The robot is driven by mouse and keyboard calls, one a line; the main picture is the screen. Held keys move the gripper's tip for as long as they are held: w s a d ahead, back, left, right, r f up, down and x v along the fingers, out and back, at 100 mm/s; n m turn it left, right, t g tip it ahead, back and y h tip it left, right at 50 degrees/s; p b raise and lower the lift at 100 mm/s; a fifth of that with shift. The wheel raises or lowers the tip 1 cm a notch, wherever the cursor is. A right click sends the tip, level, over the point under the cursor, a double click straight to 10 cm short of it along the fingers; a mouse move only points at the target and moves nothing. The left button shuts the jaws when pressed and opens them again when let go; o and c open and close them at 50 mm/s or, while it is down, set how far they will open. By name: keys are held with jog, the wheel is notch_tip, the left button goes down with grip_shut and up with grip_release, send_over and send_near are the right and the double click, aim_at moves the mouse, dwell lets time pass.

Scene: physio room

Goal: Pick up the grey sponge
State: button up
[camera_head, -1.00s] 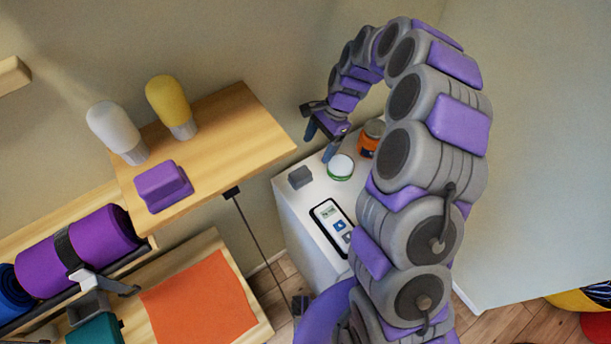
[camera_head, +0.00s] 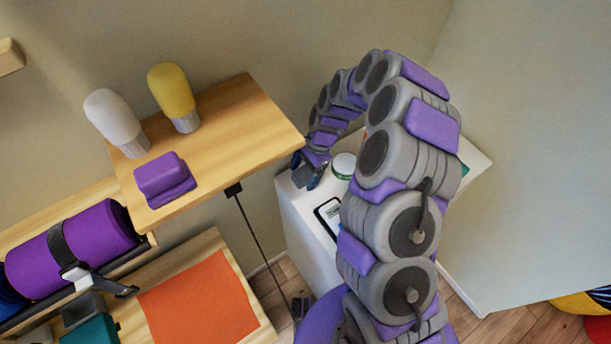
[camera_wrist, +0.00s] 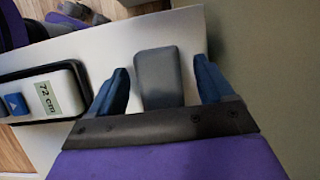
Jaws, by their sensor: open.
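The grey sponge (camera_wrist: 160,76) is a small rounded block on the white cabinet top. In the wrist view it lies between the two blue fingers of my gripper (camera_wrist: 162,84), with a gap on each side. In the head view my gripper (camera_head: 312,178) is low over the left corner of the cabinet top and covers most of the sponge (camera_head: 300,177). The gripper is open, and the fingers do not appear to touch the sponge.
A phone-like device with a screen (camera_wrist: 50,95) lies left of my gripper on the cabinet top (camera_wrist: 105,48). A white-lidded jar (camera_head: 343,165) stands close right of the gripper.

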aim_at(304, 171)
jog(key=shift+a+f, duration=0.15)
jog(key=shift+a, duration=0.45)
jog(key=shift+d, duration=1.1)
jog(key=c, duration=0.7)
jog(key=shift+a, duration=0.35)
jog(key=shift+c, duration=1.4)
jog(key=shift+a, duration=0.4)
jog(key=shift+c, duration=0.7)
jog(key=shift+d+r, duration=0.15)
jog(key=shift+r, duration=0.1)
notch_tip(304, 171, up, 10)
jog(key=shift+f+p, duration=0.1)
jog(key=shift+p, duration=0.95)
jog(key=o, duration=0.5)
jog(key=c, duration=0.4)
